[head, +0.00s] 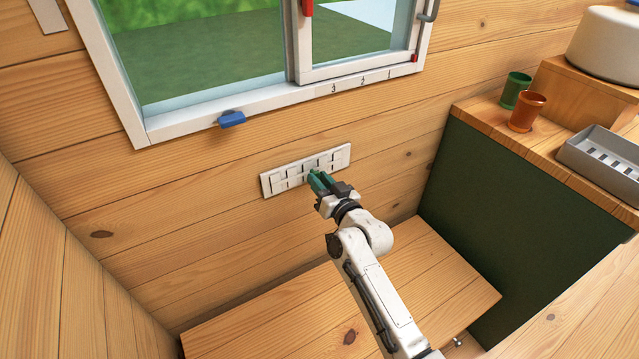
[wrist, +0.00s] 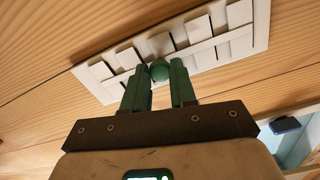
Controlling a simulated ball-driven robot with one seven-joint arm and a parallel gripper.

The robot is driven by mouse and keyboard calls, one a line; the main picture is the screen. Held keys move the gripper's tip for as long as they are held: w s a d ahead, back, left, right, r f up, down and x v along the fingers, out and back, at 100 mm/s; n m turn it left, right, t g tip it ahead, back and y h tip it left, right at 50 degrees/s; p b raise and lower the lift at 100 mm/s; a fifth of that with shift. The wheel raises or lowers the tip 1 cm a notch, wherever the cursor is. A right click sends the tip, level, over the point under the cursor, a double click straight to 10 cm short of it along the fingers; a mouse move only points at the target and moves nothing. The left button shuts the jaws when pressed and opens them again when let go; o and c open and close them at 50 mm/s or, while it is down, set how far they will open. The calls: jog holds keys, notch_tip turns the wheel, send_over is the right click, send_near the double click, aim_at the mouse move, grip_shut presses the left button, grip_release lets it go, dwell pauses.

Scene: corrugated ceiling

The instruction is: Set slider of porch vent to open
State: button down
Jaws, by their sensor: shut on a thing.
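The porch vent is a white slotted plate (head: 278,184) on the wooden wall below the window, and it also shows in the wrist view (wrist: 98,74). A round green knob (wrist: 160,70), the slider's handle, stands out from the vent near its middle. My gripper (head: 317,178) is at the vent, its green fingers (wrist: 160,86) shut on the knob, one on each side. In the head view the fingers hide the knob and part of the slots. White tabs partly cover the slots.
A window with a white frame (head: 190,127) is above the vent, with a blue latch (head: 231,119) on its sill. A wooden bench top (head: 440,270) lies below. At right, a counter holds a green cup (head: 515,91), an orange cup (head: 527,112) and a grey tray (head: 577,158).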

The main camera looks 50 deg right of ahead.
jog(key=shift+s+d+f+b, duration=0.15)
jog(key=shift+s+d+b, duration=0.05)
jog(key=shift+d+b, duration=0.6)
jog(key=shift+s+d+r, duration=0.1)
jog(key=shift+d+r, duration=0.1)
jog(key=shift+d, duration=0.05)
jog(key=c, duration=0.9)
grip_release()
jog(key=shift+d, duration=0.1)
jog(key=b+v, duration=0.2)
jog(key=v, duration=0.8)
jog(key=shift+s, duration=0.4)
